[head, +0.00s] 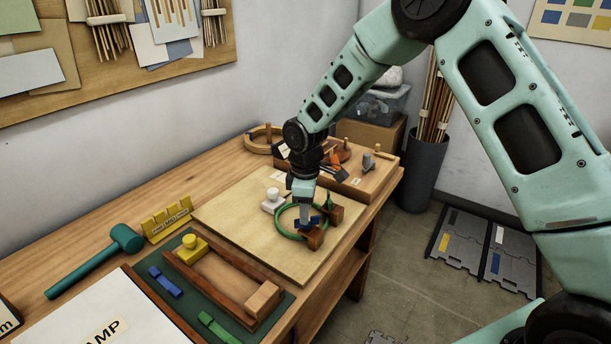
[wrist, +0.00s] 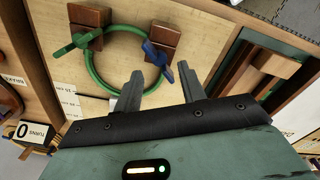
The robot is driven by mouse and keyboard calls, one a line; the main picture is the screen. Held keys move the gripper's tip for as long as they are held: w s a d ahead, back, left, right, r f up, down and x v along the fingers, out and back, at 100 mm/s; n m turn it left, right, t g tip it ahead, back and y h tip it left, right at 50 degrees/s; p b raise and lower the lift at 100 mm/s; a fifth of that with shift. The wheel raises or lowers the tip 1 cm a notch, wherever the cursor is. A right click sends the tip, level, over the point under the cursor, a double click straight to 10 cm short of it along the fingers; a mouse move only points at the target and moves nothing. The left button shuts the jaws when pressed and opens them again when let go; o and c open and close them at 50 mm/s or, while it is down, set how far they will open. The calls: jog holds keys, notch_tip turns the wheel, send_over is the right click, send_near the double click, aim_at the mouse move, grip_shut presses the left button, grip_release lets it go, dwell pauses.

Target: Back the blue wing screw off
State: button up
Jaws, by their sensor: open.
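The blue wing screw (wrist: 157,58) sits on the side of a brown wooden block (wrist: 166,36) in the wrist view. In the head view it is a small blue patch (head: 303,225) below my gripper, partly hidden. A green ring (wrist: 92,76) runs between this block and a second brown block (wrist: 88,20), which carries a green wing screw (wrist: 74,44). My gripper (wrist: 148,76) is open and empty. Its fingertips are just short of the blue screw, the right one closest to it; I cannot tell whether they touch. My gripper points down in the head view (head: 304,216).
The ring and blocks stand on a pale board (head: 238,224). A white knobbed piece (head: 272,203) is close to the ring's left. A wooden tray with parts (head: 378,184) stands behind. A green mat (head: 154,294) with a wooden frame and a teal mallet (head: 95,262) lie nearer.

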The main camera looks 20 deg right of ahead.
notch_tip(320, 180, up, 14)
jog(key=b, duration=0.2)
jog(key=shift+f, duration=0.15)
